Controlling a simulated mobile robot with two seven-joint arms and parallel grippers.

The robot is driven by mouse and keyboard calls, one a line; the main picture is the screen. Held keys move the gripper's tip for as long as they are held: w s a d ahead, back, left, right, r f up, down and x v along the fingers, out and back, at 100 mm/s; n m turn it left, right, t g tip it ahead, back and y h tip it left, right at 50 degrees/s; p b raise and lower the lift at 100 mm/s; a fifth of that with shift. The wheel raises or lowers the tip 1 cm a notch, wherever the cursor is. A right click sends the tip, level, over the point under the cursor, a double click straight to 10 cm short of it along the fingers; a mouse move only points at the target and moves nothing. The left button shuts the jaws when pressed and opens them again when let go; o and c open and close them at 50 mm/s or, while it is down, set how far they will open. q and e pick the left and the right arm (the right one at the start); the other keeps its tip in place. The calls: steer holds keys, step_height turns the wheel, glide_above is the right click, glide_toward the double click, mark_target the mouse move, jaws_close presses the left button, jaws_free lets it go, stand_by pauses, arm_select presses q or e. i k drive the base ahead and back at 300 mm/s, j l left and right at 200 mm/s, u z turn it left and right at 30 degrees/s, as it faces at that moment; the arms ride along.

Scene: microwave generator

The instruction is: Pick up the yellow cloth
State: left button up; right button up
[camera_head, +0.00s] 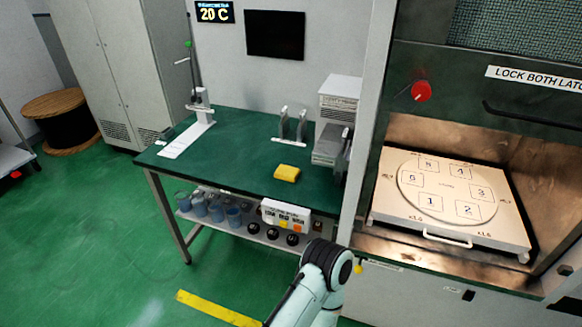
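The yellow cloth (287,173) lies folded as a small block on the green top of the table (230,165), near its front edge and right of the middle. Nothing touches it from above. Neither of my grippers shows in the head view. Part of one of my arms, pale with a black joint, rises from the bottom edge, in front of the table and below the cloth.
A two-pronged stand (292,127) is behind the cloth, and grey-white equipment (335,120) is to its right. A slim stand (200,108) is at the left. The lower shelf (240,228) holds blue cups. An open chamber (450,200) with a numbered plate is at right.

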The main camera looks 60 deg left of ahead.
mark_target(289, 173)
steer(key=k+j, duration=0.1)
steer(key=j, duration=0.35)
steer(key=k+j+z, duration=0.15)
steer(key=j, duration=0.7)
steer(key=k+j+z, duration=0.1)
steer(key=j, duration=0.3)
steer(key=k+j+z, duration=0.1)
steer(key=j, duration=0.3)
steer(key=k, duration=0.1)
